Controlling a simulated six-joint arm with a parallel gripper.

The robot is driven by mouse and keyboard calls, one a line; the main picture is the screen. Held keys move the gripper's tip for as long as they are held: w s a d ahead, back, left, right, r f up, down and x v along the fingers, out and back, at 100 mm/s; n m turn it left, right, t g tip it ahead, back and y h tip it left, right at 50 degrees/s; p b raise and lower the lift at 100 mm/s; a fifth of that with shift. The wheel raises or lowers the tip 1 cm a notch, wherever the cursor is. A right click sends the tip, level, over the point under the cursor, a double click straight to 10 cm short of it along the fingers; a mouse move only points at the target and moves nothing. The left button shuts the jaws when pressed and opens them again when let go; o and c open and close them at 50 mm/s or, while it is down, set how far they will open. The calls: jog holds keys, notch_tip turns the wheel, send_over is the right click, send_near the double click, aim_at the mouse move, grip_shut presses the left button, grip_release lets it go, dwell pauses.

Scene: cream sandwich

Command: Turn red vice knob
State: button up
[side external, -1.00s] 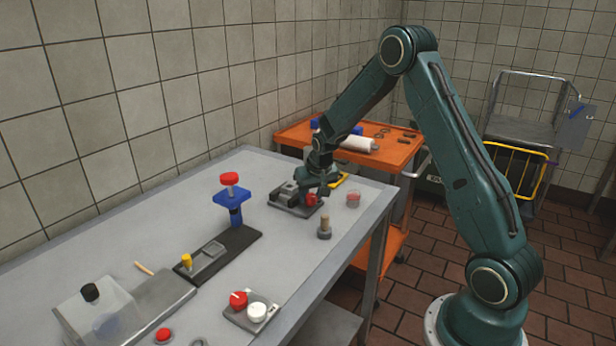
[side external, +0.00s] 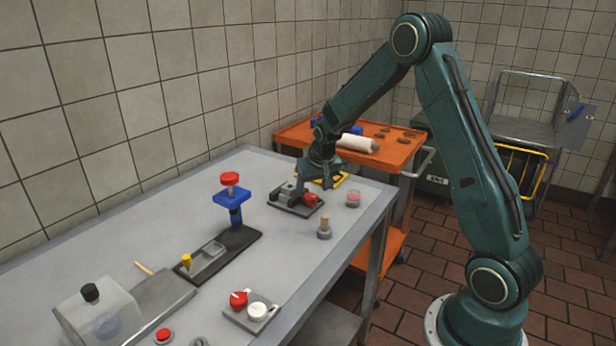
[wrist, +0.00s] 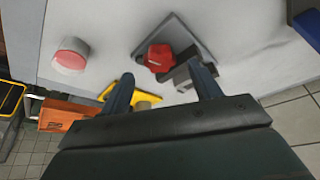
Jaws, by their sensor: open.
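The red vice knob (side external: 311,199) sits at the right end of the dark grey vice (side external: 287,193), near the far end of the metal table. In the wrist view the red knob (wrist: 159,57) lies just beyond my fingertips, and the vice's dark base plate (wrist: 185,32) shows behind it. My gripper (side external: 320,183) is above and just behind the knob, pointing down. In the wrist view my gripper (wrist: 160,77) has its two fingers spread with nothing between them at the tips. I see no contact with the knob.
A red-topped round piece (side external: 353,198) and a wooden peg in a grey base (side external: 325,226) stand near the vice. A blue clamp with a red top (side external: 231,197) stands left. An orange cart (side external: 290,135) is beyond the table.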

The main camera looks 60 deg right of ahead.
jog(key=v, duration=1)
jog(key=shift+r, duration=0.25)
jog(key=shift+s, duration=0.1)
jog(key=n+g+y, duration=0.3)
jog(key=n+g, duration=0.1)
jog(key=n, duration=0.2)
send_over(310, 196)
jog(key=shift+r, duration=0.5)
jog(key=shift+s+f, duration=0.1)
jog(key=shift+f, duration=0.05)
notch_tip(310, 196, down, 14)
jog(key=shift+r, duration=0.25)
dwell(0.4)
